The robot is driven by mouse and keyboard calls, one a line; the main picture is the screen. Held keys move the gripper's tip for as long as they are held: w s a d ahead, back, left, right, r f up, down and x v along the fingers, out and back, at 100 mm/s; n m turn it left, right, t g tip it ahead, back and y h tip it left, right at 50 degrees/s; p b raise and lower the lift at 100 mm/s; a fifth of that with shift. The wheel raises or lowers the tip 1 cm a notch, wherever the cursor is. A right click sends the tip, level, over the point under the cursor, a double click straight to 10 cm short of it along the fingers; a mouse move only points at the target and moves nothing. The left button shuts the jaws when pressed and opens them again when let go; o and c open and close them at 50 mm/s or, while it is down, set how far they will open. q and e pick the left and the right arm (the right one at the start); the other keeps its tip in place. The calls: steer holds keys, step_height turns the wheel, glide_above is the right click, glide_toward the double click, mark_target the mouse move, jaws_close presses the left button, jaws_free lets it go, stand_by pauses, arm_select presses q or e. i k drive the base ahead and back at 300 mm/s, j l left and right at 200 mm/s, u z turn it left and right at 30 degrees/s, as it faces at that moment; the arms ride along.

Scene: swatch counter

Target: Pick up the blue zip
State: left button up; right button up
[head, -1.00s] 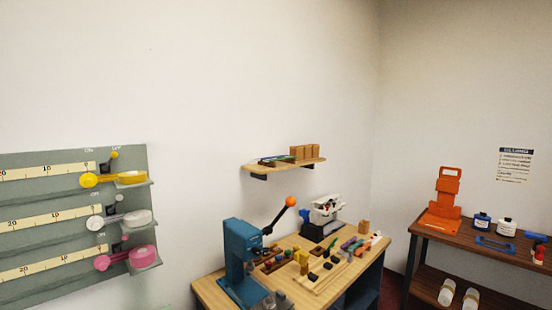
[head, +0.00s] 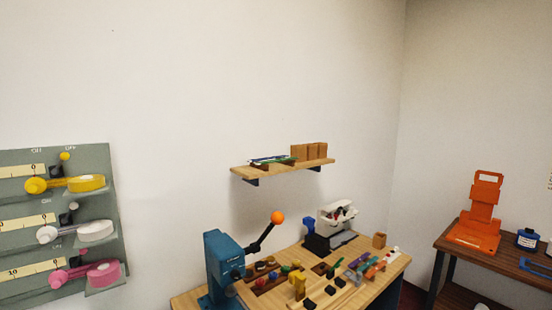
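I cannot clearly make out which thing is the blue zip at this size. Thin blue and green strips (head: 272,160) lie on the wooden wall shelf (head: 270,172) in the middle of the head view. Small coloured pieces, some purple or bluish (head: 359,261), lie on the wooden workbench (head: 386,282) below, too small to name. Neither of my grippers is in view.
A teal press (head: 220,262) with an orange-knobbed lever stands on the workbench, beside a white-topped machine (head: 335,222). A grey board (head: 100,210) with coloured tapes is at left. A brown table (head: 455,240) at right holds an orange stand (head: 482,210).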

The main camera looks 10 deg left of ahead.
mark_target(269, 158)
steer(key=i+l+u, duration=0.1)
steer(key=i+l, duration=1.55)
steer(key=l, duration=0.15)
